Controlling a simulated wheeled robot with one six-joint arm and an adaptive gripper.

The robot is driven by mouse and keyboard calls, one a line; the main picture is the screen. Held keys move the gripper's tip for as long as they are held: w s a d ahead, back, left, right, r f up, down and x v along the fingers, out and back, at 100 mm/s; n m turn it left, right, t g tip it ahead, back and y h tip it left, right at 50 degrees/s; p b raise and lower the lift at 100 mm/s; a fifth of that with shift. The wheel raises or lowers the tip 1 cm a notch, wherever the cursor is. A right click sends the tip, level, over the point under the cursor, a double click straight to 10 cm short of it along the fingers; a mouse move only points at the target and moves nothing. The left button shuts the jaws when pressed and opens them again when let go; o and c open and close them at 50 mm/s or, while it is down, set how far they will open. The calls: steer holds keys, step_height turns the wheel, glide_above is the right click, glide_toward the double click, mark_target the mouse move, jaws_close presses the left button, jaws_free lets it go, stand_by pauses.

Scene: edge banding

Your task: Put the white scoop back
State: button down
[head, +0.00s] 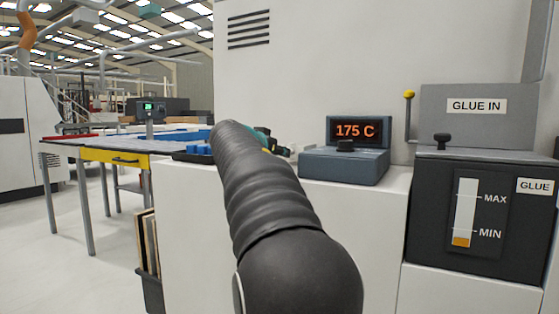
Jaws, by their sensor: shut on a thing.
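My arm in its black ribbed sleeve (265,195) reaches forward from the bottom of the head view over a white cabinet top. It hides whatever is straight behind it, and I cannot make out my gripper's fingers. I see no white scoop. A small teal and dark shape (262,134) shows just past the arm's far end, with small pale bits beside it. I cannot tell what these are. The dark glue unit (425,200) stands at the right, with a grey lid (475,117) marked GLUE IN standing up behind its top. Its level gauge (466,212) shows an orange fill near MIN.
A blue-grey box with a 175 C display (358,131) sits on the white cabinet (375,215), left of the glue unit. A yellow-knobbed lever (408,96) stands between them. A dark tray with blue pieces (198,150) is left of my arm. Upright boards (147,243) lean in a bin below.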

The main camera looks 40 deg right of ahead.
steer(key=shift+f, duration=0.7)
steer(key=c, duration=1)
jaws_free()
steer(key=shift+r, duration=0.2)
steer(key=shift+s+a, duration=0.15)
steer(key=shift+a, duration=0.2)
steer(key=b+v, duration=0.1)
steer(key=v, duration=1)
steer(key=shift+b, duration=0.3)
steer(key=shift+s+a, duration=0.1)
